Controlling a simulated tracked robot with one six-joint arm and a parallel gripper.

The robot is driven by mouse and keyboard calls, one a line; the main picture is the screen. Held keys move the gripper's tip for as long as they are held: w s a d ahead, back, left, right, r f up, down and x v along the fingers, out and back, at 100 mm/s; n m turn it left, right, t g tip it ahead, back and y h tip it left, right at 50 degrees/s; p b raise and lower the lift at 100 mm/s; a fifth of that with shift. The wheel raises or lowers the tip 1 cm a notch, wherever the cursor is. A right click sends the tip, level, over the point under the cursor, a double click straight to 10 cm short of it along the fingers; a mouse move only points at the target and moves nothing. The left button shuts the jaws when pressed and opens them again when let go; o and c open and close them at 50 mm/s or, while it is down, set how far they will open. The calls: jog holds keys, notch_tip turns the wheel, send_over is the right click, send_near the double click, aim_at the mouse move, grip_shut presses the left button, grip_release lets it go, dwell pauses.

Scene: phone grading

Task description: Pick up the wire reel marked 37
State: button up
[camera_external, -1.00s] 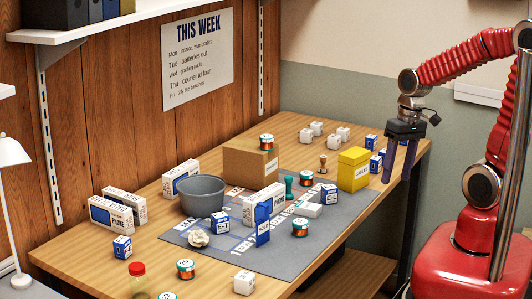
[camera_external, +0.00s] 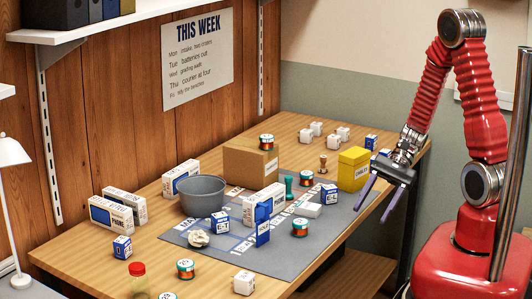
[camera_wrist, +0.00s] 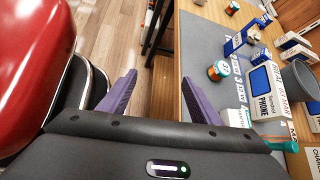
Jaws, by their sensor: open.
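Two reels show in the wrist view, one on the mat (camera_wrist: 217,71) and one near the top (camera_wrist: 232,7). The label numbers are too small to read surely. My gripper (camera_external: 371,214) is open and empty, its purple fingers pointing down beside the table's right-hand edge.
A grey bowl (camera_external: 203,195) and a cardboard box (camera_external: 250,162) stand behind. Bare floor (camera_wrist: 115,35) shows beside the table.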

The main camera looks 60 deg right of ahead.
jog(key=w+m+t, duration=0.2)
jog(key=w, duration=0.1)
jog(key=w+d+r+m+t, duration=0.1)
jog(key=w+m+t, duration=0.1)
jog(key=w+m, duration=0.1)
jog(key=w+d+m+t, duration=0.1)
jog(key=w+m, duration=0.1)
jog(key=w, duration=0.1)
jog(key=shift+r+m+t+y, duration=0.15)
jog(key=shift+m+t+y, duration=0.25)
jog(key=shift+a, duration=0.1)
send_near(307, 221)
jog(key=shift+w+x, duration=0.15)
jog(key=shift+x, duration=1)
jog(key=shift+w+x, duration=0.15)
jog(key=shift+x, duration=1)
jog(key=shift+f+x, duration=0.25)
jog(key=shift+x, duration=2.2)
jog(key=shift+s, duration=0.1)
